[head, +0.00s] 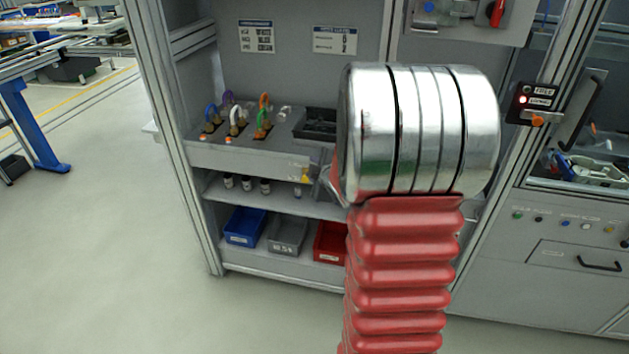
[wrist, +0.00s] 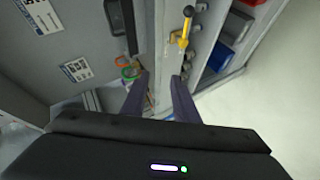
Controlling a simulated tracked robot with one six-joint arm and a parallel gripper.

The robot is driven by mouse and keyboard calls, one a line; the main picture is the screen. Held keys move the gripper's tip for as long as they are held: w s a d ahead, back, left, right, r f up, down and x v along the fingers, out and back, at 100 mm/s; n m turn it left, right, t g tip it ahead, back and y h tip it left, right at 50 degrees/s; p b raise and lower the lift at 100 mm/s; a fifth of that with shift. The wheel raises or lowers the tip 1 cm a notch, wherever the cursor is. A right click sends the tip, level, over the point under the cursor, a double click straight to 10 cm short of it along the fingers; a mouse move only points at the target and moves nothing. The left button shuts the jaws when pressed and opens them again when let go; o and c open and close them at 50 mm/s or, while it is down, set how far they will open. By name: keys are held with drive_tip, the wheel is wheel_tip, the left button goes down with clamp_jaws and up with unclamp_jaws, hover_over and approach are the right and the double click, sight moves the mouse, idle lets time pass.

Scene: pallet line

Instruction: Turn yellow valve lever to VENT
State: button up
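The yellow valve lever (wrist: 184,36) shows in the wrist view at the top, right of centre, with a black knob on its end. It is mounted on a grey panel edge. In the head view a small yellow part (head: 306,176) shows at the shelf front, mostly hidden by my arm. My gripper (wrist: 160,76) is open in the wrist view, its two dark fingers apart with nothing between them. The lever lies beyond the fingertips, and the fingers do not appear to touch it. No VENT marking is readable.
Coloured hooped parts (head: 236,118) stand on the upper shelf, with small jars (head: 247,184) below. A blue bin (head: 245,226), a grey bin (head: 287,235) and a red bin (head: 329,243) sit on the bottom shelf. A control box (head: 533,104) glows red at right. Floor at left is clear.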

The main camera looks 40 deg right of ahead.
drive_tip(key=s+d+f+n+t+y, duration=0.1)
drive_tip(key=s+d+f+n+t, duration=0.1)
drive_tip(key=f, duration=0.5)
drive_tip(key=s+d+f+n+t+y, duration=0.1)
drive_tip(key=s+d+f+n+t, duration=0.1)
drive_tip(key=d+f, duration=0.5)
drive_tip(key=shift+s+d+f+n+y, duration=0.2)
drive_tip(key=shift+s+f+n+y, duration=0.1)
drive_tip(key=shift+s+n, duration=0.65)
drive_tip(key=shift+s, duration=0.1)
drive_tip(key=x, duration=1.3)
drive_tip(key=shift+w+r, duration=0.25)
drive_tip(key=shift+w, duration=0.15)
drive_tip(key=shift+c, duration=0.4)
clamp_jaws()
